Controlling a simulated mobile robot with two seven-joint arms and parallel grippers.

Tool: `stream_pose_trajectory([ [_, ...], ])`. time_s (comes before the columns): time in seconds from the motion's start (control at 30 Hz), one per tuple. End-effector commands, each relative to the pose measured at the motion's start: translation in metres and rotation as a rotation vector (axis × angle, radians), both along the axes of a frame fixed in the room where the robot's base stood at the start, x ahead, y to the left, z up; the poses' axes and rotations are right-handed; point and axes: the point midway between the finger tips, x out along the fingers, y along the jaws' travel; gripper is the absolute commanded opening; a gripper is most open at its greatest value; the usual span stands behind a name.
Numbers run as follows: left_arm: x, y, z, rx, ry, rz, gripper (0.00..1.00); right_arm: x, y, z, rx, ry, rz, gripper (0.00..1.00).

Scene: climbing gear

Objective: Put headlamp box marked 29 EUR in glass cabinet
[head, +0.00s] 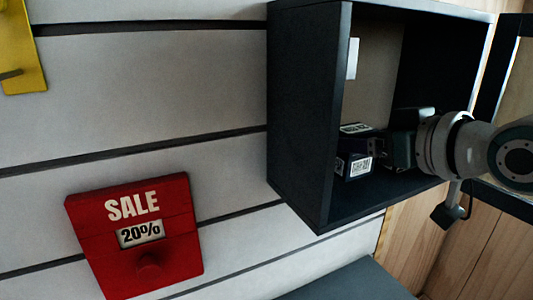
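The cabinet (303,100) is a dark box on the wall, tilted in the view, with its front open towards the right. A small dark blue box (341,167) with white printed labels is inside it, near the lower left wall. The price marking is too small to read. My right gripper (385,148) reaches into the cabinet from the right, and its front end is right at the box. Its fingertips are hidden or too dark to tell whether they grip the box. My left gripper is not in view.
A black frame (491,80), perhaps the cabinet's door, stands at the right edge. A white tag (352,58) is inside the cabinet. A red SALE 20% sign (118,207) and a yellow piece (18,45) are on the slatted wall. A grey surface (350,284) lies below.

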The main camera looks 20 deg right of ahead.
Motion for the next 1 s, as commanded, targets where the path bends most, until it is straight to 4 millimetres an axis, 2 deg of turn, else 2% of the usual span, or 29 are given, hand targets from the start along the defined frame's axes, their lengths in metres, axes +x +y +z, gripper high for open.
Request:
stream_pose_trajectory([
  [0.03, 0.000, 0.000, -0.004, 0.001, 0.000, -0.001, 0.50, 0.000, 0.000, -0.012, 0.001, 0.004, 0.000, 0.01],
  [0.13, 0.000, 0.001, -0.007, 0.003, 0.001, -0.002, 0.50, 0.000, 0.000, -0.023, 0.001, 0.002, 0.001, 0.01],
  [0.53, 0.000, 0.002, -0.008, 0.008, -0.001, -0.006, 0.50, 0.000, 0.000, -0.028, 0.000, 0.001, 0.001, 0.01],
  [0.57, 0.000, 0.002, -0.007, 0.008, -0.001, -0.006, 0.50, 0.000, 0.000, -0.027, 0.000, 0.002, 0.001, 0.75],
  [0.8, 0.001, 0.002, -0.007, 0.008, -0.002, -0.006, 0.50, 0.000, 0.000, -0.027, 0.000, 0.002, 0.001, 1.00],
  [1.0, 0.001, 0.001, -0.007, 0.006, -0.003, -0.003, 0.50, 0.000, 0.000, -0.027, 0.000, 0.001, 0.001, 1.00],
])
